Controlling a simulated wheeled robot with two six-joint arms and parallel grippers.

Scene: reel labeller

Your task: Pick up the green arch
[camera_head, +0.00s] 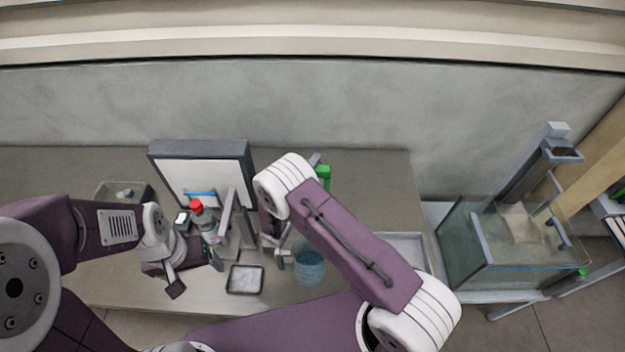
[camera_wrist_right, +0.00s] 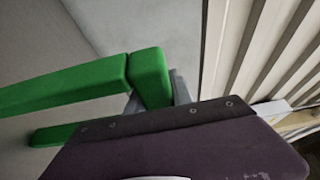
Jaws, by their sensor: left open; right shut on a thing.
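The green arch (camera_head: 324,174) shows in part behind my right arm in the head view; the arm hides the rest. In the right wrist view the arch (camera_wrist_right: 70,85) is large, with its bar running left and its near end at the fingers. My right gripper (camera_wrist_right: 160,92) is shut on that end; the dark wrist plate hides much of the fingers. My left gripper (camera_head: 196,277) is open and empty above the left part of the table, left of a small black-rimmed tray.
The black-rimmed tray (camera_head: 245,279) and a blue transparent cup (camera_head: 309,267) stand near the table's front. A glass tank (camera_head: 480,262) is at the right. The table's back right is mostly clear.

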